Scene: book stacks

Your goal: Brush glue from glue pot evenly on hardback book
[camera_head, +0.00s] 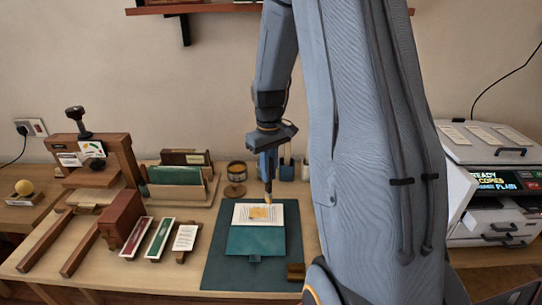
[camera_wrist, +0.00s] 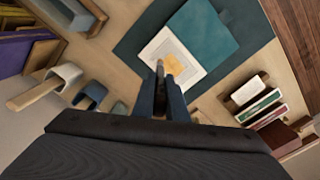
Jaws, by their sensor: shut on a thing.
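The hardback book (camera_head: 256,241) lies open on a dark teal mat (camera_head: 222,265), its teal cover toward me and a white page (camera_head: 241,212) behind. A yellow-orange patch (camera_head: 264,212) shows on the page, also in the wrist view (camera_wrist: 175,65). My gripper (camera_head: 268,178) points down over the page, shut on a brush (camera_wrist: 160,68). The brush tip is at or just above the page beside the patch; I cannot tell if it touches. A round jar, apparently the glue pot (camera_head: 237,177), stands behind the mat, left of my gripper.
A wooden press (camera_head: 105,165) stands at the left. Several slim book pieces (camera_head: 160,238) lie left of the mat. A holder with green books (camera_head: 175,185) is behind them. A grey copier (camera_head: 490,190) is at the right. A small brown block (camera_head: 296,271) sits at the mat's front right.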

